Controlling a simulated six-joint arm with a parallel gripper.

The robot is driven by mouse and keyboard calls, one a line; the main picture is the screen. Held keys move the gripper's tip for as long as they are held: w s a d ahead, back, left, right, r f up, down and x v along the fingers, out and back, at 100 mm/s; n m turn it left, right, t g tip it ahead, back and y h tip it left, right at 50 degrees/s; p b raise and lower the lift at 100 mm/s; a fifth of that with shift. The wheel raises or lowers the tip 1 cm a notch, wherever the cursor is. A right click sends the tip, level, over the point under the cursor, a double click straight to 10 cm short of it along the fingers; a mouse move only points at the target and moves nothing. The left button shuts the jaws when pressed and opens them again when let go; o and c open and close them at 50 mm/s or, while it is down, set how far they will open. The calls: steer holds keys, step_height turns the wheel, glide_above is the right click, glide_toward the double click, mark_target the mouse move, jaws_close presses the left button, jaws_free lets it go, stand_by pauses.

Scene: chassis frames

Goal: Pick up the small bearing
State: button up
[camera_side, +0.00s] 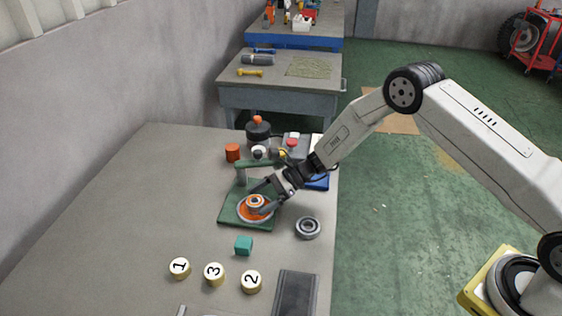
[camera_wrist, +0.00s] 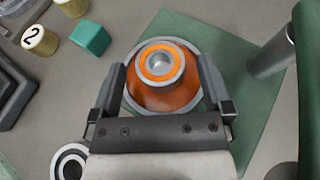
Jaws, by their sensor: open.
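The small bearing (camera_wrist: 158,63), a grey ring with an orange face, sits on top of an orange cone-shaped piece (camera_wrist: 165,100) in the wrist view. In the side view the small bearing (camera_side: 255,201) shows over the orange piece on the green base plate (camera_side: 228,215). My gripper (camera_wrist: 163,76) is open, with one finger on each side of the bearing and cone. Gaps show between the fingers and the bearing. In the side view my gripper (camera_side: 262,196) is low over the plate and partly overlaps the cone.
A larger grey bearing (camera_side: 307,228) lies right of the plate. A teal cube (camera_side: 243,245), several numbered discs (camera_side: 214,274) and a dark tray (camera_side: 296,293) are in front. The table's left side is clear.

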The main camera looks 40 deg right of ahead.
jaws_close()
stand_by(0.3)
steer(key=shift+r, duration=0.2)
steer(key=shift+r, duration=0.8)
steer(key=s+d+r, duration=0.3)
steer(key=s+r, duration=0.8)
steer(key=s, duration=0.2)
steer(key=shift+s+d, duration=0.25)
steer(key=shift+d, duration=0.1)
